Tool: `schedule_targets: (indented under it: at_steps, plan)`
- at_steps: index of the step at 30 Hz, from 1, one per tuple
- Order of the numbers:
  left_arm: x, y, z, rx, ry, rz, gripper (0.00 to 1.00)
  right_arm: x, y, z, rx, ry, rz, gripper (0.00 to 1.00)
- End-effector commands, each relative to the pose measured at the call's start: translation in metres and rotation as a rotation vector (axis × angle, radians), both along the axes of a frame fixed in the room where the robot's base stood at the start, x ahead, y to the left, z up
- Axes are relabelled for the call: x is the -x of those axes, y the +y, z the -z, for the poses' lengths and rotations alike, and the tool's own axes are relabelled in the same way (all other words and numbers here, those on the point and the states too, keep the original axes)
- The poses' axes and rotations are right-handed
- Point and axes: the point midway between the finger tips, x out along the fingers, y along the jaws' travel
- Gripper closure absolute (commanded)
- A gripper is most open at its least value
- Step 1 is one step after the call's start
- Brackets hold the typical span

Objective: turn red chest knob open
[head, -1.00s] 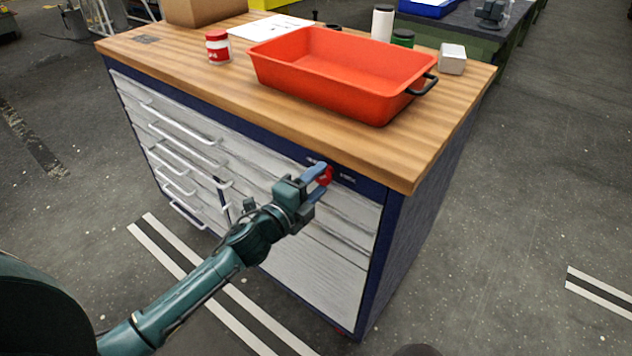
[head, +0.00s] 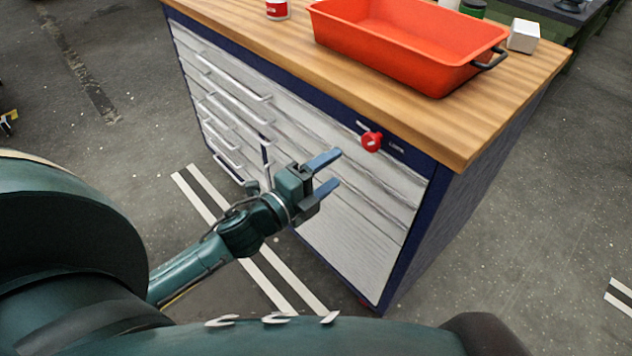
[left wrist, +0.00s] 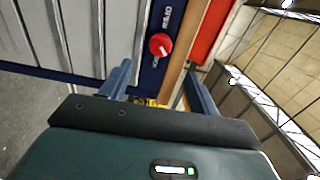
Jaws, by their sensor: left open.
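The red knob (head: 371,141) sits on the dark blue strip under the worktop, near the right end of the chest (head: 300,165). In the left wrist view the knob is beyond the fingertips (left wrist: 157,70). My right gripper is not seen.
An orange tray (head: 395,50) with a black handle stands on the wooden worktop. A red-and-white jar (head: 277,9) and a white box (head: 523,36) are near it. The drawers with silver handles (head: 240,85) are shut. The floor right of the chest is clear.

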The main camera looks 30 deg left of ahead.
Motion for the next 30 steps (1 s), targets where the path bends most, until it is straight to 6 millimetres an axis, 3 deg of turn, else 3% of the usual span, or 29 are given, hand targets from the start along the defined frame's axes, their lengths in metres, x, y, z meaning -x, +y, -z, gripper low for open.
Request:
schedule_targets:
  at_steps: [3,9,25,28,30]
  plan:
    - [0.017,0.005,0.002,0.001,0.001,0.001,0.39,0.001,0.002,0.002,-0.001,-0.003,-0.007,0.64]
    - [0.029,0.010,0.000,0.000,0.000,0.001,0.39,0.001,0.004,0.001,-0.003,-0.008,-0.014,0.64]
    - [0.031,0.011,0.000,0.003,0.002,0.000,0.39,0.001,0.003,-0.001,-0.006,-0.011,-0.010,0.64]
    - [0.037,0.009,0.012,0.121,0.090,-0.033,0.39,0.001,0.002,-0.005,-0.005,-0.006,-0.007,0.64]
    - [0.051,0.005,0.036,0.331,0.246,-0.099,0.39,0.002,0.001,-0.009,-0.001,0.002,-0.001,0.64]
